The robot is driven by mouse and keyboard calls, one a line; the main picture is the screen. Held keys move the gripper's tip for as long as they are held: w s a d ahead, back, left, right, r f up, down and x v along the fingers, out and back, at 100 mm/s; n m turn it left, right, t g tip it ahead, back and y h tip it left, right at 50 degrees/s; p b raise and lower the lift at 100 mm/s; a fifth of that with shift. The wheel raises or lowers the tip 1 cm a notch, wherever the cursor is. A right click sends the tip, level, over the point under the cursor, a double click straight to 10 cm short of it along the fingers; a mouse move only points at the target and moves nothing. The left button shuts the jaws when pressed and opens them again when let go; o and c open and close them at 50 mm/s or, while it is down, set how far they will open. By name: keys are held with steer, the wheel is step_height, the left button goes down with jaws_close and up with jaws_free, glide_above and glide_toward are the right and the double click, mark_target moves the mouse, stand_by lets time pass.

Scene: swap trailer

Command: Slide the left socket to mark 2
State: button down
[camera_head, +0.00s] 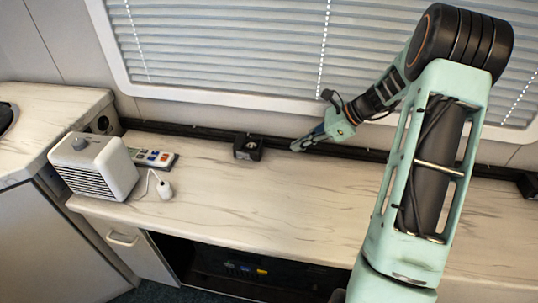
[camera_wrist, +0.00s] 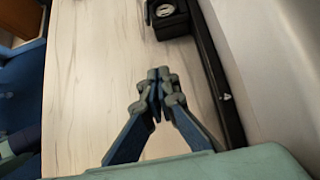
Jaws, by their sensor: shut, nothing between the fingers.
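The left socket (camera_head: 248,147) is a small black block with a round pale outlet on top. It sits at the dark rail (camera_head: 190,132) along the back of the counter, and also shows at the top of the wrist view (camera_wrist: 169,18). My gripper (camera_head: 297,147) is shut and empty, just right of the socket and apart from it, low over the counter by the rail. In the wrist view my gripper's fingertips (camera_wrist: 157,82) are together, short of the socket. A white mark 4 (camera_wrist: 227,97) shows on the rail; I cannot make out mark 2.
A white heater (camera_head: 95,165), a power strip (camera_head: 158,158) and a small white plug (camera_head: 164,188) are at the left of the counter (camera_head: 215,205). Another black block (camera_head: 529,186) is at the right edge. The blinds (camera_head: 230,50) hang behind the rail. The counter's front middle is clear.

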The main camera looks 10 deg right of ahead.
mark_target(260, 158)
steer(key=b+x, duration=0.1)
steer(key=x, duration=0.6)
steer(key=shift+a+f, duration=0.25)
steer(key=shift+f, duration=0.1)
steer(key=shift+w+a+r, duration=0.1)
steer(key=shift+w+a, duration=0.2)
steer(key=shift+a, duration=0.25)
steer(key=shift+w+a+r, duration=0.1)
steer(key=shift+w+a, duration=0.2)
steer(key=shift+a, duration=0.3)
steer(key=shift+w+a, duration=0.25)
steer(key=shift+a, duration=0.35)
steer(key=w+a+p, duration=0.1)
steer(key=w+a, duration=0.1)
steer(key=a, duration=0.4)
steer(key=w+a+p, duration=0.1)
steer(key=w+a, duration=0.2)
steer(key=a, duration=0.4)
steer(key=w+a+p, duration=0.1)
steer(key=w+a, duration=0.2)
steer(key=a, duration=0.3)
steer(key=shift+a, duration=0.3)
